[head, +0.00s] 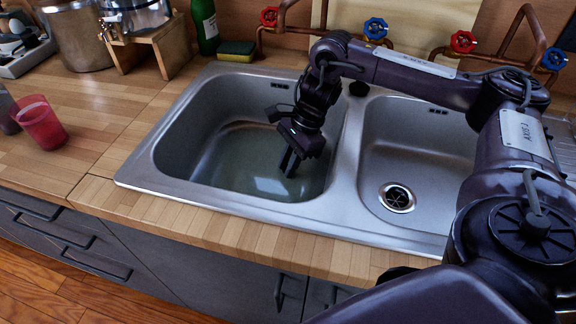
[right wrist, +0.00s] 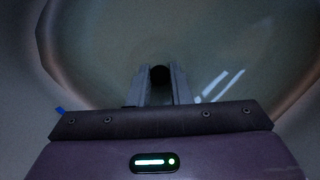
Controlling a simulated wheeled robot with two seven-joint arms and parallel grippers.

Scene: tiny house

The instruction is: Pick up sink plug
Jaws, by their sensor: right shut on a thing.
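My right gripper (head: 289,168) reaches down into the left basin (head: 192,130) of the steel sink, its fingers pointing down at the water. In the right wrist view my right gripper (right wrist: 159,88) has its two fingers close together around a small dark round thing, the sink plug (right wrist: 159,74), at the fingertips. The plug is hidden by the fingers in the head view. Greenish water (head: 245,165) covers the bottom of the left basin. My left gripper is not in view.
The right basin (head: 430,160) is empty, with an open drain (head: 397,198). A dark round knob (head: 358,88) sits behind the divider. Copper pipes with red and blue valves stand behind. A red cup (head: 42,125), green bottle (head: 205,25) and sponge (head: 236,51) stand on the counter.

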